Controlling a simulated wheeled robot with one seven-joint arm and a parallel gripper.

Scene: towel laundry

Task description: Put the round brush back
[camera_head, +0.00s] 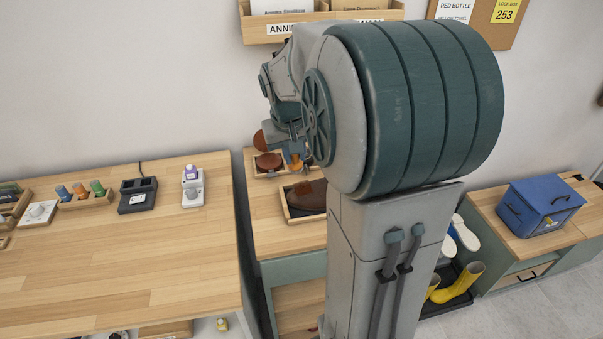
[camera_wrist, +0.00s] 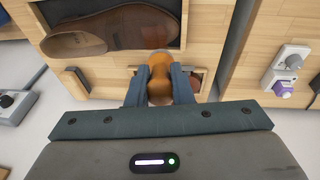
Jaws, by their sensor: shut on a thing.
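The round brush shows its orange-brown, waisted wooden handle (camera_wrist: 160,72) in the wrist view. My gripper (camera_wrist: 160,88) is shut on this handle, one finger on each side. In the head view, my gripper (camera_head: 291,135) is at the back of the small table, partly hidden by my arm, and a bit of the orange handle (camera_head: 294,160) shows below it. A small wooden tray (camera_head: 256,174) with a brown oval thing (camera_head: 268,161) in it lies just beside and below. The brush's lower end is hidden, so I cannot tell whether it touches the tray.
A larger wooden tray (camera_head: 291,217) with a brown shoe (camera_wrist: 105,32) lies nearer the front. A long table (camera_head: 130,248) with a white socket block (camera_head: 193,188) stands at left. A blue box (camera_head: 540,205) and yellow boots (camera_head: 458,284) are at right. A wall shelf (camera_head: 262,27) hangs above.

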